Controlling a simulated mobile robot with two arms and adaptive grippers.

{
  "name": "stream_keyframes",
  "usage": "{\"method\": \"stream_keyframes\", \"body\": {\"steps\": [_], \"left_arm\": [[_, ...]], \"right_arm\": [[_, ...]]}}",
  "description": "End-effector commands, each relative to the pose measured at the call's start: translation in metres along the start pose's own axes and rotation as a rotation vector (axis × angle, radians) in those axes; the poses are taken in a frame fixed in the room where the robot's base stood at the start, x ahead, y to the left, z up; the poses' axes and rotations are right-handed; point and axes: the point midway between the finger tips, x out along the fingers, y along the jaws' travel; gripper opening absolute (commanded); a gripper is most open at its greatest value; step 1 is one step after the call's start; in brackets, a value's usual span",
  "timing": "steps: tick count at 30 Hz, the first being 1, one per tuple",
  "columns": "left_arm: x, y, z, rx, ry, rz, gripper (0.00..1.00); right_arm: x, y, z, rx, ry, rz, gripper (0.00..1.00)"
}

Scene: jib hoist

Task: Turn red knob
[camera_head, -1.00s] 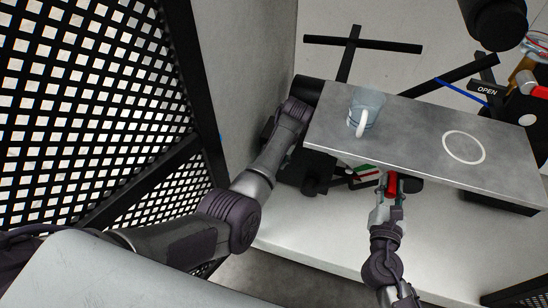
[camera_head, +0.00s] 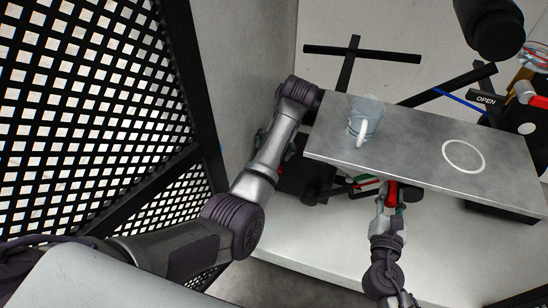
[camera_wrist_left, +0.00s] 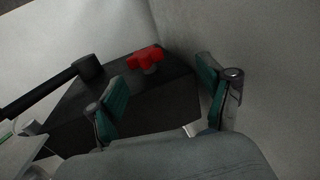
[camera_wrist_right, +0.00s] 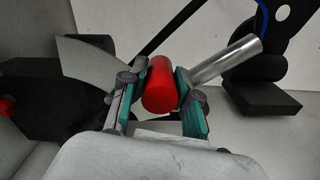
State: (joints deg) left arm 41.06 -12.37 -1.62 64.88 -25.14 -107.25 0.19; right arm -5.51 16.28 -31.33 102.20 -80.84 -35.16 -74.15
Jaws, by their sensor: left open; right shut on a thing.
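The red knob (camera_wrist_left: 147,57) is a lobed handle on top of a black box (camera_wrist_left: 165,92) in the left wrist view. My left gripper (camera_wrist_left: 163,88) is open, its fingers wide apart, with the knob ahead of it between the two finger directions and apart from both. In the head view the left gripper is mostly hidden behind its own wrist. My right gripper (camera_wrist_right: 158,88) is shut on a red cylindrical handle (camera_wrist_right: 160,82), which also shows in the head view (camera_head: 391,192) below the front edge of the metal shelf.
The grey metal shelf (camera_head: 410,148) carries a clear mug (camera_head: 369,113) and a white ring mark (camera_head: 463,155). A black perforated panel (camera_head: 90,90) stands at left, beside a pale wall (camera_head: 240,90). A black rod (camera_wrist_left: 45,95) lies left of the knob's box.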

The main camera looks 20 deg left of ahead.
Motion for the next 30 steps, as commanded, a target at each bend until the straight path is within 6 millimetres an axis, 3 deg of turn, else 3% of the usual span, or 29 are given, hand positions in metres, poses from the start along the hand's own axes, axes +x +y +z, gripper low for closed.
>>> {"method": "stream_keyframes", "body": {"steps": [4, 13, 17, 20, 25, 27, 30], "left_arm": [[-0.010, -0.003, 0.000, 0.001, 0.001, 0.000, 0.80], [-0.011, -0.003, 0.000, 0.001, 0.001, 0.000, 0.79], [-0.017, -0.005, -0.011, 0.024, 0.061, -0.003, 0.79], [-0.034, -0.010, -0.035, 0.082, 0.206, -0.018, 0.79], [-0.089, -0.025, -0.084, 0.184, 0.601, -0.103, 0.79], [-0.102, -0.029, -0.086, 0.149, 0.746, -0.129, 0.79], [-0.092, -0.028, -0.064, 0.003, 0.853, -0.102, 0.79]], "right_arm": [[-0.002, -0.001, -0.006, -0.004, 0.012, -0.001, 0.00], [-0.002, -0.001, -0.006, -0.004, 0.012, -0.001, 0.00], [-0.002, -0.001, -0.006, -0.004, 0.012, -0.001, 0.00], [-0.002, -0.001, -0.006, -0.004, 0.012, -0.001, 0.00], [-0.002, -0.001, -0.006, -0.004, 0.012, -0.001, 0.00], [-0.002, -0.001, -0.006, -0.004, 0.012, -0.001, 0.00], [-0.002, -0.001, -0.006, -0.004, 0.012, -0.001, 0.00]]}}
